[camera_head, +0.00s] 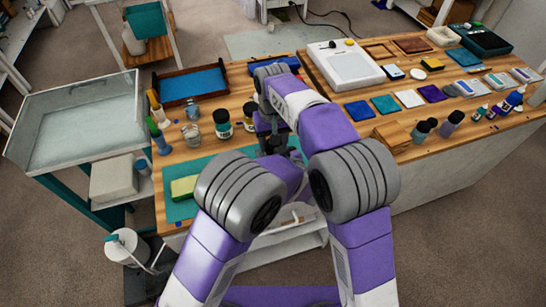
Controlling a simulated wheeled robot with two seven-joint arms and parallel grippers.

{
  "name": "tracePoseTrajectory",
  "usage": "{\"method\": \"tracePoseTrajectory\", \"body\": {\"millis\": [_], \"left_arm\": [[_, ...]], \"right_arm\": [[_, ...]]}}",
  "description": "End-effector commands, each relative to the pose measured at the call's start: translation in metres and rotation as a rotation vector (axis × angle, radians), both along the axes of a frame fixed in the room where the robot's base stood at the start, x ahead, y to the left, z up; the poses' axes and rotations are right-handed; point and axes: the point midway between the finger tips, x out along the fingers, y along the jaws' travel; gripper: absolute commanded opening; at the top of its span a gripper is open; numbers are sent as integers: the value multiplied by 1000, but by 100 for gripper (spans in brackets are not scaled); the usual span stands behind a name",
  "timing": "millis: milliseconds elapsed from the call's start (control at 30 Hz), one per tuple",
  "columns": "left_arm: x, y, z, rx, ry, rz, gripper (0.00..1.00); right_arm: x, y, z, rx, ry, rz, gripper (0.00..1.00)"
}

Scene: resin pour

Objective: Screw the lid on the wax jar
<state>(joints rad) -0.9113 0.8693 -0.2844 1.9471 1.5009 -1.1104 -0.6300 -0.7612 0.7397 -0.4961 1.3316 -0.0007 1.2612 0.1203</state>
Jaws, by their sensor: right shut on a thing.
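My right gripper (266,143) points down over the front middle of the wooden bench. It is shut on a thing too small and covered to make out. My left arm reaches in to the same spot. Its gripper is mostly hidden behind the arm links, so its jaws cannot be read. I cannot tell which jar or lid is the wax one.
A green mat (178,209) with a yellow-green block (185,188) lies at the bench's front left. A glass cup (192,134) and several bottles stand behind. A blue-lined tray (190,88) is further back. Coloured tiles and a white device (345,66) fill the right bench.

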Motion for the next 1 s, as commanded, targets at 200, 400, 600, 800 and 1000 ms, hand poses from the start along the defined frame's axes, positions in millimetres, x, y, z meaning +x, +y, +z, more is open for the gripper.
{"method": "tracePoseTrajectory", "body": {"millis": [200,400,600,800,1000], "left_arm": [[0,0,0,0,0,0,0],[0,0,0,0,0,0,0],[0,0,0,1,-1,1,0],[0,2,0,1,-1,4,0],[0,3,0,1,0,7,0]], "right_arm": [[0,0,0,1,0,-124,16],[0,0,0,1,0,-123,16],[0,0,0,0,0,-122,78],[0,-2,0,-2,0,-123,78],[1,-3,7,-3,-1,-124,78]]}}
